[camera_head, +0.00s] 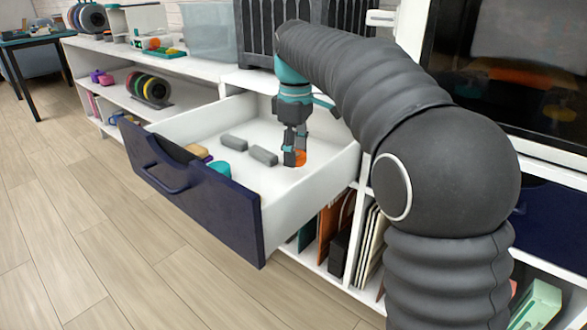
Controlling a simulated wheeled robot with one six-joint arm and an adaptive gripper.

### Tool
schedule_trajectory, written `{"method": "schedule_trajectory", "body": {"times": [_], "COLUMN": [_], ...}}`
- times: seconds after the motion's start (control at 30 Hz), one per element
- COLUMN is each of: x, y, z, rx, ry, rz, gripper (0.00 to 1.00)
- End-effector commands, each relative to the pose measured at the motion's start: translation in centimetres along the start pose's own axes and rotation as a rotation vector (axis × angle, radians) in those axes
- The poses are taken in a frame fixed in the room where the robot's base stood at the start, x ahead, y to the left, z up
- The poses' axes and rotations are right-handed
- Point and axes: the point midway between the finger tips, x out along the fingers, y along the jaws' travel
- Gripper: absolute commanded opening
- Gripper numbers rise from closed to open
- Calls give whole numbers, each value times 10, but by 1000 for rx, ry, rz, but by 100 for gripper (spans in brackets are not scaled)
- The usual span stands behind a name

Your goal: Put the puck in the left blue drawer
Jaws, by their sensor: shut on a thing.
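The left blue drawer (207,201) is pulled open; it has a dark blue front with a handle and a white inside. My gripper (295,160) reaches down into the drawer toward its right rear part. It is shut on an orange puck (301,156), which shows beside and behind the fingers. The fingers hide part of the puck. I cannot tell whether the puck touches the drawer floor.
In the drawer lie two grey blocks (263,155), a teal round piece (220,169) and a tan piece (197,151). White shelves with spools (156,89) stand left. A clear bin (208,33) and dark cabinet stand behind. Wooden floor (60,230) is free at front left.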

Motion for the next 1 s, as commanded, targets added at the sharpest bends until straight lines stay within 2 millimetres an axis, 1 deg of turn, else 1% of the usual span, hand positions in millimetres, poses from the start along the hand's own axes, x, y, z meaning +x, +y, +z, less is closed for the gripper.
{"method": "schedule_trajectory", "body": {"times": [0.13,0.3,0.33,0.73,0.77,0.8,0.83,1.0], "x": [12,35,37,41,41,41,41,41], "y": [0,0,0,0,0,0,0,1], "z": [1,1,1,1,1,1,1,1], "rx": [2,2,2,2,2,2,2,2], "ry": [-1,-1,-1,0,0,0,0,0], "rz": [-1,-1,-1,-1,0,0,0,0], "gripper": [15,15,15,15,57,67,74,74]}}
